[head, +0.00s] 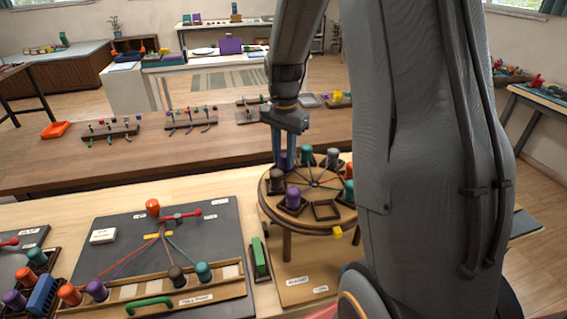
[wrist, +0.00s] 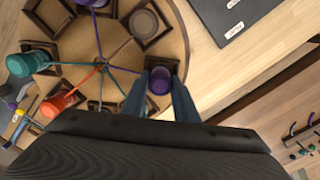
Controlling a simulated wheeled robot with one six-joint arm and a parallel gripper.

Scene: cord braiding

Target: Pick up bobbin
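A round wooden braiding stand (head: 318,228) carries bobbins in dark square holders, with coloured cords meeting at its centre. My gripper (head: 287,158) points down at the stand's far left edge. A purple bobbin (wrist: 160,82) stands between its two blue fingers in the wrist view, at a dark holder on the rim. The fingers lie close on either side of it; whether they touch it I cannot tell. A second purple bobbin (head: 293,197) sits at the near left of the stand. A teal bobbin (wrist: 22,64) and an orange bobbin (wrist: 54,104) show on the left in the wrist view.
An empty square holder (head: 325,210) is on the stand's near side. A dark board (head: 118,240) with a wooden rack (head: 150,290) of bobbins lies to the left. A green block (head: 260,257) stands between board and stand. A long brown table (head: 110,160) is behind.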

